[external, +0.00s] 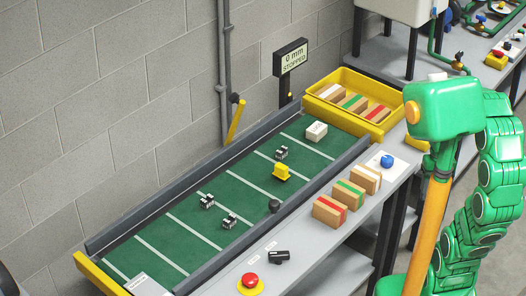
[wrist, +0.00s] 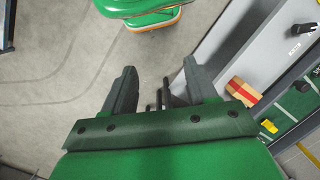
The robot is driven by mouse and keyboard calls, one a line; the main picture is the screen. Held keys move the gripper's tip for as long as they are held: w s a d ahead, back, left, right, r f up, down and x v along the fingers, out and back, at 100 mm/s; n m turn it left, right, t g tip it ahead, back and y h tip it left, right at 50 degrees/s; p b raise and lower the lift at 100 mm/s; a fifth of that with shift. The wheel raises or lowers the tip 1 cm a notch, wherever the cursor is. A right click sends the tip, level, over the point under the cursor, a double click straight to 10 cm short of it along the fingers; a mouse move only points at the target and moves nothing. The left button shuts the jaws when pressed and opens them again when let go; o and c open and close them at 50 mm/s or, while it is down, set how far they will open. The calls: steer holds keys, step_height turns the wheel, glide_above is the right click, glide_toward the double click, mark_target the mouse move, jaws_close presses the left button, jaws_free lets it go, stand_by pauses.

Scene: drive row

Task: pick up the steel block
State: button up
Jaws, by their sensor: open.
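Three small dark-and-silver blocks stand on the green belt (external: 150,258) in the external view: one at the far part (external: 281,152), one near the middle left (external: 207,201) and one just right of that (external: 229,220). They look metallic, but I cannot tell which is the steel block. My gripper (wrist: 160,76) shows in the wrist view, open and empty, over bare floor. It is apart from the belt, which shows at that view's right edge. I cannot make out the fingers in the external view.
A yellow block (external: 282,172), a dark round piece (external: 274,205) and a pale block (external: 316,131) also sit on the belt. Striped cartons (external: 329,210) stand on the grey ledge beside a black knob (external: 279,256) and red button (external: 249,280). A yellow bin (external: 345,74) holds more cartons. The display reads "0 mm STOPPED" (external: 291,59).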

steer(key=w+a+f+m+g+y, duration=0.2)
steer(key=w+a+f, duration=0.1)
steer(key=w+a, duration=0.9)
steer(key=w+a+f+m+g+y, duration=0.2)
steer(key=w+a+y, duration=0.1)
steer(key=w+a, duration=0.9)
steer(key=m+g+y, duration=0.3)
steer(key=m+g, duration=0.1)
glide_toward(232, 216)
steer(key=shift+x, duration=0.9)
steer(key=shift+s+a+f, duration=0.15)
steer(key=shift+s+f, duration=0.05)
steer(key=shift+f, duration=0.2)
steer(key=shift+x, duration=3.9)
jaws_close()
